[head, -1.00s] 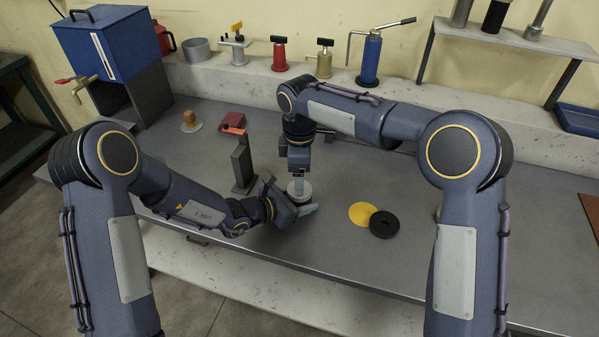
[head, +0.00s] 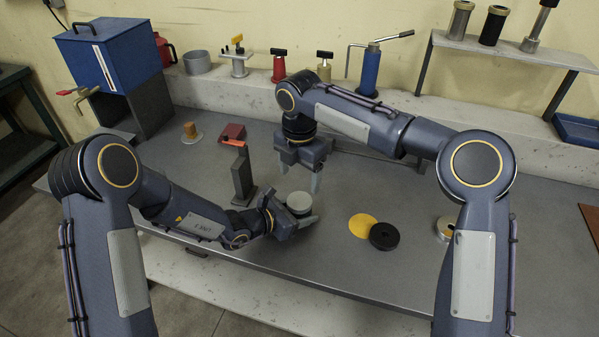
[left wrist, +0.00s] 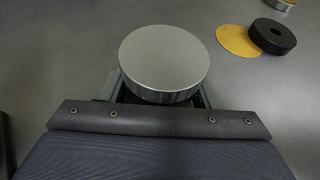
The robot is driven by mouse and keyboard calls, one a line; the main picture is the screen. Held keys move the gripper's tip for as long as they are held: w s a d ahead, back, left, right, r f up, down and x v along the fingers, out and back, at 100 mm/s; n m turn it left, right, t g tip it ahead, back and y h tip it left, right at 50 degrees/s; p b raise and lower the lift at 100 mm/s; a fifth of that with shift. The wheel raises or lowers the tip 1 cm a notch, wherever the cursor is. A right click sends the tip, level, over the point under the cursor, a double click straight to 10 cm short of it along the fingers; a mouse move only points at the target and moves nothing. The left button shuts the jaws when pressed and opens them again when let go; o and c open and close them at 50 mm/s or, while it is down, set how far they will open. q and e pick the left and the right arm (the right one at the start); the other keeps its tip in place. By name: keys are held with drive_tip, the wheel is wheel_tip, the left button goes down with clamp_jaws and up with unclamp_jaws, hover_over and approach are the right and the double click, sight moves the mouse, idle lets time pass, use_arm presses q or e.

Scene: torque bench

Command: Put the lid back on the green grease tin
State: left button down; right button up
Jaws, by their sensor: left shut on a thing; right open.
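A round silver-grey lid (head: 299,199) lies flat and level at the front middle of the bench. It also shows from above in the left wrist view (left wrist: 165,60). The body of the tin beneath it is mostly hidden by the lid and my fingers, and I cannot make out its green colour or how closely the lid sits. My left gripper (head: 297,210) is shut around the tin from the left, low over the bench. My right gripper (head: 300,176) is open and empty, pointing down just above and behind the lid, apart from it.
A yellow disc (head: 362,225) and a black ring (head: 384,236) lie to the right. A silver round part (head: 444,229) lies farther right. The bench between is clear.

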sight(299, 200)
drive_tip(key=shift+f, duration=4)
drive_tip(key=shift+c, duration=0.3)
drive_tip(key=c, duration=0.9)
drive_tip(key=m, duration=0.5)
drive_tip(key=shift+c, duration=0.2)
drive_tip(key=m, duration=0.5)
drive_tip(key=o, duration=1.1)
